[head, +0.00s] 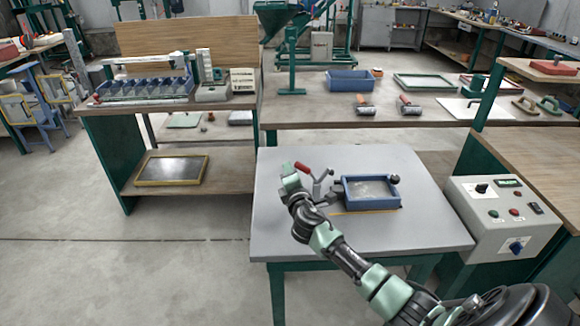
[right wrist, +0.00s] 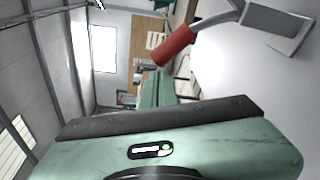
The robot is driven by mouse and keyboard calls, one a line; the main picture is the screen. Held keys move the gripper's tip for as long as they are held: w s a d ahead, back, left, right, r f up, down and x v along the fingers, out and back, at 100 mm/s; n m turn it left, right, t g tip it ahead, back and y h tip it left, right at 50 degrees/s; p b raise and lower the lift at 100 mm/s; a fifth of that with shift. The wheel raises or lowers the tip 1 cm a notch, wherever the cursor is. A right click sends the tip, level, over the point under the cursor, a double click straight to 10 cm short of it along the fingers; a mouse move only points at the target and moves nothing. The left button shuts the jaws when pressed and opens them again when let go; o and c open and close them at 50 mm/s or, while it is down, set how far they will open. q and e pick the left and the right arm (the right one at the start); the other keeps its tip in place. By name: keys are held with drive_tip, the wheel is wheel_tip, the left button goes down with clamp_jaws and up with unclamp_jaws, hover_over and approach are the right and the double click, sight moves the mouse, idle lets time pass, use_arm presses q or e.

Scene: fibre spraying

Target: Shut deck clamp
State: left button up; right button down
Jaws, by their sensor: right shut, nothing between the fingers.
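The deck clamp (head: 319,188) is a grey metal toggle on the grey table, at the left side of a blue-framed deck (head: 371,178). Its red handle (head: 302,167) sticks up to the left, tilted. In the right wrist view the red handle (right wrist: 175,46) is at upper middle, on a grey metal lever. My right gripper (head: 287,169) is shut and empty, just left of the red handle; a gap to the handle shows in the wrist view, where the green fingers (right wrist: 155,88) lie below it. My left gripper is out of view.
The grey table (head: 430,225) is clear around the deck. A control box (head: 503,215) stands at its right. A wooden bench (head: 430,115) with a blue bin (head: 350,87) and trays is behind; a shelf unit is at left. My right arm crosses the table's front.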

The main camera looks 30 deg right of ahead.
drive_tip(key=shift+s+d, duration=0.1)
drive_tip(key=shift+d, duration=0.1)
idle(0.4)
drive_tip(key=shift+s+d+r+m+b, duration=0.4)
drive_tip(key=shift+d+r+m+b, duration=0.25)
drive_tip(key=shift+m, duration=0.35)
drive_tip(key=s+d+r+m+t+h+b, duration=0.1)
drive_tip(key=s+d+m+b, duration=0.3)
drive_tip(key=d+m, duration=0.4)
drive_tip(key=shift+s+r+m+t, duration=0.3)
drive_tip(key=shift+s+r+m, duration=0.4)
drive_tip(key=shift+m, duration=0.7)
drive_tip(key=shift+w+d, duration=0.1)
drive_tip(key=shift+w, duration=0.05)
